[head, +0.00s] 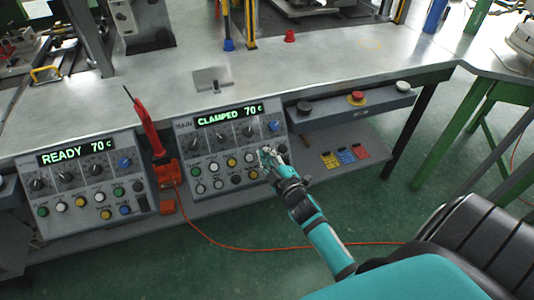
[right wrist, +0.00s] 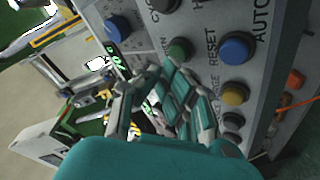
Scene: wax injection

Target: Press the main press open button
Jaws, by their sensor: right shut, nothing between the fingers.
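The right-hand control panel (head: 190,130) stands at the front of the bench and its display reads CLAMPED 70 c. It carries dark knobs and rows of coloured buttons. My right gripper (head: 270,157) is shut and empty in front of this panel's right side, hiding some buttons. In the right wrist view its fingers (right wrist: 155,85) are close to a green button (right wrist: 180,50), whose label is partly readable and seems to end in "EN". I cannot tell whether they touch it. A blue button (right wrist: 235,48) by the RESET label and a yellow button (right wrist: 234,93) are beside it. My left gripper is not in view.
A second panel (head: 68,140) reading READY 70 c stands at left, with a red-handled tool (head: 147,125) between the panels. A grey box with a red button (head: 356,98) is mounted at right. An orange cable (head: 240,248) lies on the floor.

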